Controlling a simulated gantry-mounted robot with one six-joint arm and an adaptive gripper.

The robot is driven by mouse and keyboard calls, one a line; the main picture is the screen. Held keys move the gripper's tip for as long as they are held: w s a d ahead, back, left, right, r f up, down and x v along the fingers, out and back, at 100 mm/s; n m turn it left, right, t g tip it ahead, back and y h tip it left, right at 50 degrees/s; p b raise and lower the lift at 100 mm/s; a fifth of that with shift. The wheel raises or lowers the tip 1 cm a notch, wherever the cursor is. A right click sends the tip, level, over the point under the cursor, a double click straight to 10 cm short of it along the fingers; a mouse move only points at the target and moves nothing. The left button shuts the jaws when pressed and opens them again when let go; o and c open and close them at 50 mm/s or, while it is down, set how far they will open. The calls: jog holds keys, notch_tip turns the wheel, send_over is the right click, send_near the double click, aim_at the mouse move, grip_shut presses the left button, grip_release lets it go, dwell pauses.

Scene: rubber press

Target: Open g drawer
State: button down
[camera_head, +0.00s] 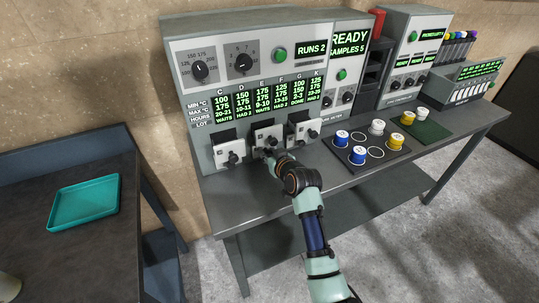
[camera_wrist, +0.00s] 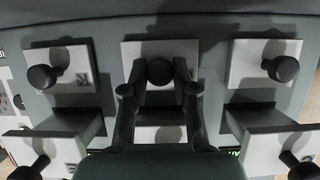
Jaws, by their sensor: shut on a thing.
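My gripper (camera_head: 268,152) is at the middle column of white drawer fronts on the grey press (camera_head: 178,75). In the wrist view my gripper (camera_wrist: 160,78) has its two dark fingers shut around the round black knob (camera_wrist: 159,71) of the top middle drawer (camera_wrist: 134,50) in that picture. I cannot read this drawer's letter, as the fingers and knob cover much of its front. The top left drawer (camera_wrist: 75,55) in the wrist view bears a K-like mark. The G column of the display (camera_head: 299,85) reads DONE; I cannot surely tell which front is the G drawer.
Neighbouring drawers with black knobs stand on both sides, including a protruding one at lower left (camera_wrist: 60,150) and another at lower right (camera_wrist: 275,148) in the wrist view. Right of the press, a dark tray (camera_head: 365,165) holds coloured-lidded pots. A teal tray (camera_head: 84,203) lies on the left table.

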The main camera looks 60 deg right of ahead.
jog(key=shift+s+a+r, duration=0.1)
jog(key=s+a+p, duration=0.2)
jog(key=s+p, duration=0.1)
jog(key=shift+a+p, duration=0.2)
jog(key=shift+p, duration=0.15)
jog(key=shift+s+a, duration=0.1)
jog(key=c, duration=0.9)
grip_release()
jog(key=v, duration=1.1)
jog(key=shift+s+a, duration=0.2)
jog(key=shift+s, duration=0.1)
